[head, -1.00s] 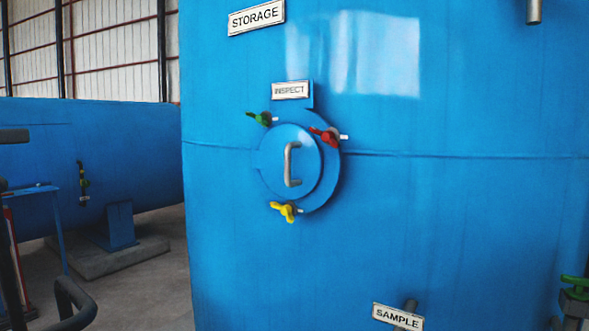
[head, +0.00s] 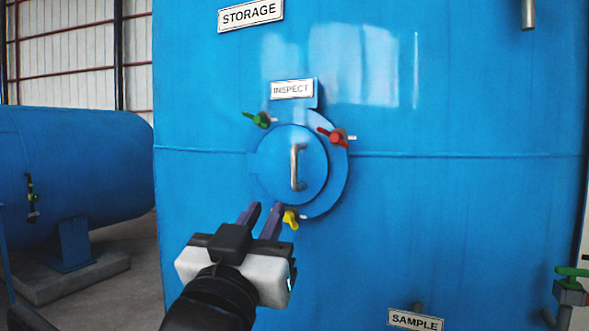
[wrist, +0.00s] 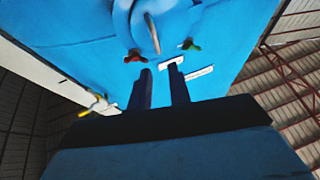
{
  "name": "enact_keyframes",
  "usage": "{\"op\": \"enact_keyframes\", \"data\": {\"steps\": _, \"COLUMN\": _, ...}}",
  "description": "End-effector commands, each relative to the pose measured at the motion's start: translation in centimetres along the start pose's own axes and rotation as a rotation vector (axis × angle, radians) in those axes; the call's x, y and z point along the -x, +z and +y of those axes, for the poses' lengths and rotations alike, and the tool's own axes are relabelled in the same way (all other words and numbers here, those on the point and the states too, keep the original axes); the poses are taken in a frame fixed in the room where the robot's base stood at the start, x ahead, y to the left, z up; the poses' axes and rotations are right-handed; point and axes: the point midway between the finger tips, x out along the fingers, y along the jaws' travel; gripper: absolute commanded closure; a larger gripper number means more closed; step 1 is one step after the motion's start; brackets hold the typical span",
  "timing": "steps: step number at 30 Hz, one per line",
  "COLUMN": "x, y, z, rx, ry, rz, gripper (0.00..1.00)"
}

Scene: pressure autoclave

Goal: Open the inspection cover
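The round blue inspection cover (head: 275,165) lies flat against its flange (head: 337,180) on the blue tank and has a silver handle (head: 297,168). A green wing clamp (head: 259,119), a red one (head: 334,137) and a yellow one (head: 290,220) sit around its rim. My gripper (head: 262,212) is open and empty, below and left of the cover in the head view. Its right finger appears beside the yellow clamp; contact cannot be told. In the wrist view, the handle (wrist: 152,34) and red clamp (wrist: 133,56) show beyond the open fingers (wrist: 159,76).
An INSPECT sign (head: 292,89) is mounted above the cover and a STORAGE sign (head: 251,13) higher up. A SAMPLE sign (head: 415,319) and a green-handled valve (head: 571,272) are low on the right. Another blue tank (head: 70,170) lies at left.

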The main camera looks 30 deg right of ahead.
Motion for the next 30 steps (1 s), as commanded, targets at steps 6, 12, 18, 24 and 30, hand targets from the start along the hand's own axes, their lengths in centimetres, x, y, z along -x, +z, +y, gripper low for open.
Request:
{"op": "enact_keyframes", "data": {"steps": 6, "x": -0.8, "y": -0.1, "z": 0.5, "rx": 0.003, "ry": 0.013, "rz": -0.016, "gripper": 0.81}}
{"op": "enact_keyframes", "data": {"steps": 12, "x": -2.6, "y": -0.3, "z": 0.5, "rx": 0.004, "ry": 0.012, "rz": -0.018, "gripper": 0.81}}
{"op": "enact_keyframes", "data": {"steps": 18, "x": -6.2, "y": 0.1, "z": 0.7, "rx": 0.004, "ry": 0.014, "rz": -0.017, "gripper": 0.81}}
{"op": "enact_keyframes", "data": {"steps": 24, "x": -10.3, "y": 0.1, "z": 0.6, "rx": 0.003, "ry": 0.012, "rz": -0.016, "gripper": 0.81}}
{"op": "enact_keyframes", "data": {"steps": 30, "x": -13.0, "y": 0.2, "z": 0.7, "rx": 0.002, "ry": 0.012, "rz": -0.014, "gripper": 0.81}}
